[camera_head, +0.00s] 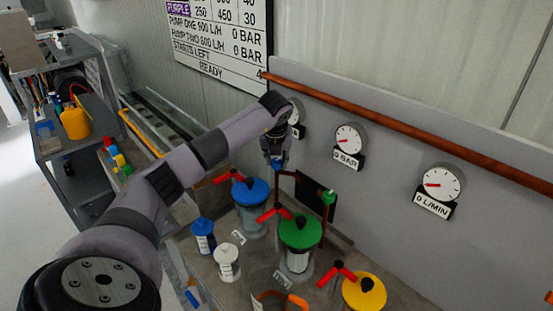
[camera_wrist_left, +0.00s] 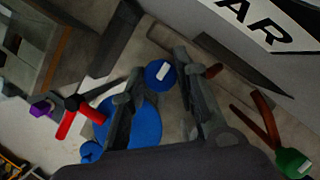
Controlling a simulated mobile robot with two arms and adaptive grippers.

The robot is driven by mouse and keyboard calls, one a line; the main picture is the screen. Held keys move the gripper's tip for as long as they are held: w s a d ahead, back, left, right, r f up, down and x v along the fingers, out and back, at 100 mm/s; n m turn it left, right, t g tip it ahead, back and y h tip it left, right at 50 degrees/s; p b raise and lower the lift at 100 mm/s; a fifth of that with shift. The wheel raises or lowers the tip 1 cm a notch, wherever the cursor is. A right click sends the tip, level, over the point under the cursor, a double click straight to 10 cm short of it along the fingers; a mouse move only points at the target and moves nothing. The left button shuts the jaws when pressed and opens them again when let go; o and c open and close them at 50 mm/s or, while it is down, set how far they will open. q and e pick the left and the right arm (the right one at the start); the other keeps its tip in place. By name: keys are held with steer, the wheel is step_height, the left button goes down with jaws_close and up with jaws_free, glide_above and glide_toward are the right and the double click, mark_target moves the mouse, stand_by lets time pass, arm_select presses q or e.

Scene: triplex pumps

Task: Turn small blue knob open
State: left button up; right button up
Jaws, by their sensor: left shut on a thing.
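The small blue knob (camera_head: 279,165) is at my left gripper's fingertips, behind the large blue-lidded canister. In the left wrist view the knob (camera_wrist_left: 160,74) is round and blue with a white mark, and lies between the two fingers. My left gripper (camera_head: 276,153) points down and is shut on the knob; it also shows in the left wrist view (camera_wrist_left: 158,68). The fingers hide part of the knob in the head view. My right gripper is not in view.
Blue (camera_head: 250,192), green (camera_head: 300,232) and yellow (camera_head: 364,293) lids stand close together with red handles. A green knob (camera_head: 328,197) is to the right. Gauges (camera_head: 350,139) and a copper pipe (camera_head: 410,130) line the wall. A shelf cart (camera_head: 75,140) stands left.

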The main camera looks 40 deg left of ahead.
arm_select(q)
jaws_close()
steer(key=shift+m, duration=0.3)
steer(key=m+h+b, duration=0.1)
steer(key=m, duration=0.1)
steer(key=shift+a+m+t, duration=0.15)
steer(key=shift+m+t, duration=0.15)
steer(key=m+h+b, duration=0.1)
steer(key=m, duration=0.2)
steer(key=shift+m+h, duration=0.3)
steer(key=m+h, duration=0.1)
steer(key=m, duration=0.1)
steer(key=shift+a+r+m, duration=0.1)
steer(key=shift+m, duration=0.2)
steer(key=m+h+p, duration=0.1)
steer(key=m, duration=0.2)
steer(key=shift+m, duration=0.4)
steer(key=m+h, duration=0.1)
steer(key=m, duration=0.1)
steer(key=m+g, duration=0.1)
steer(key=m, duration=0.1)
steer(key=shift+a+m+h, duration=0.15)
steer(key=shift+m+h, duration=0.15)
steer(key=shift+h, duration=0.1)
